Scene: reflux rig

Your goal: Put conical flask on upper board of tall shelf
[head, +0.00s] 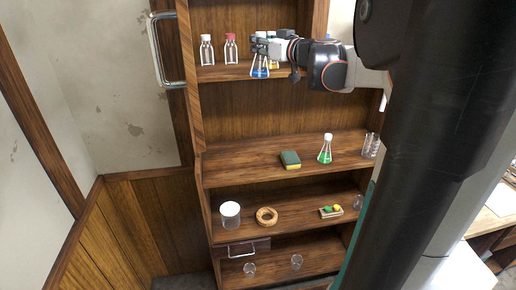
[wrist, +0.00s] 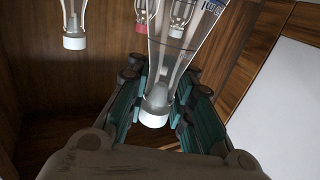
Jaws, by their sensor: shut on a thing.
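A conical flask with blue liquid (head: 260,71) is upright in my gripper (head: 262,43) at the tall shelf's upper board (head: 222,73). In the wrist view my gripper (wrist: 157,95) is shut around the clear flask's (wrist: 180,50) neck, by its white cap (wrist: 154,113). The flask's base overlaps the board's front edge in the head view; I cannot tell whether it touches the board. Another conical flask, with green liquid and a white cap (head: 325,152), stands on the board below.
A white-capped bottle (head: 206,50) and a red-capped bottle (head: 231,48) stand left of the held flask. A vessel with yellow liquid (head: 273,64) is close behind it, partly hidden. A sponge (head: 290,160) and glass tubes (head: 371,145) are on the lower board.

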